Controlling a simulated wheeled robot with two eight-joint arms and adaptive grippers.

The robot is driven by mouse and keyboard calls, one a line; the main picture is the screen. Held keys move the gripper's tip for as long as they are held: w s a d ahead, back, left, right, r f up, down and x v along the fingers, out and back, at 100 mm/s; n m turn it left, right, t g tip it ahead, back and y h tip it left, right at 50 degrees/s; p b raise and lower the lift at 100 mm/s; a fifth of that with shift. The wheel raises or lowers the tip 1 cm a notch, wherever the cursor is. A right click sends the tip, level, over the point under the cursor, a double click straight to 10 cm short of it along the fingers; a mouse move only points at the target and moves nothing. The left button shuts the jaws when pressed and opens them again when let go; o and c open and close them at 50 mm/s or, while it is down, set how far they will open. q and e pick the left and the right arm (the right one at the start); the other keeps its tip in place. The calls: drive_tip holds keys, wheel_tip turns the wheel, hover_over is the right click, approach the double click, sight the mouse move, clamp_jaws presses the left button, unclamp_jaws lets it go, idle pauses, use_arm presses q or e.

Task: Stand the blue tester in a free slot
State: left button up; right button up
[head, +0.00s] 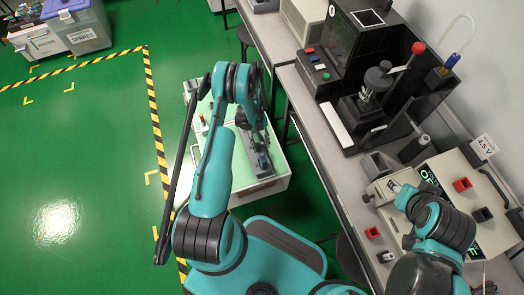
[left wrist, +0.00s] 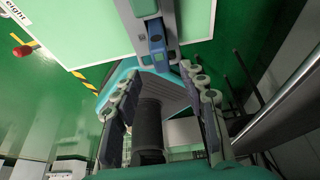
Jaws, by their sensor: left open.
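The blue tester (head: 263,161) shows small and partly covered near the front end of a dark grey rack (head: 246,141) on the cart. In the left wrist view a grey-blue body, which looks like the tester (left wrist: 157,43), lies just beyond and between the fingertips. My left gripper (head: 258,139) points down over the cart, partly hidden by its own arm. In the left wrist view its two fingers (left wrist: 158,74) are apart, with nothing held between them. I cannot make out the slots clearly. My right gripper (head: 386,188) is over the beige instrument; its fingers are unclear.
The white-sided cart with a green top (head: 242,181) stands beside the long grey bench (head: 322,151). A black press (head: 368,96) and a beige instrument (head: 470,171) with red and black blocks occupy the bench. Green floor is open at left, with striped tape.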

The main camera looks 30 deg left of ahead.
use_arm(q)
drive_tip(key=w+d+r+n+t+y, duration=0.15)
drive_tip(key=r+n, duration=0.35)
drive_tip(key=r, duration=1)
drive_tip(key=w+d+r+n+t+y, duration=0.1)
drive_tip(key=w+d+r+n+t, duration=0.15)
drive_tip(key=r+n, duration=0.75)
drive_tip(key=s+d+r+n+t, duration=0.1)
drive_tip(key=s+d+r, duration=0.2)
drive_tip(key=r, duration=0.5)
drive_tip(key=s+d+r+n+t, duration=0.1)
drive_tip(key=s+d+r, duration=0.1)
drive_tip(key=s+r, duration=0.35)
drive_tip(key=s+d+r+n+t, duration=0.4)
drive_tip(key=s+r+n, duration=0.1)
drive_tip(key=s+n, duration=0.3)
drive_tip(key=shift+s+r+n+y+p, duration=0.3)
drive_tip(key=shift+s+n+y, duration=0.15)
drive_tip(key=shift+n, duration=0.15)
drive_tip(key=shift+d, duration=0.1)
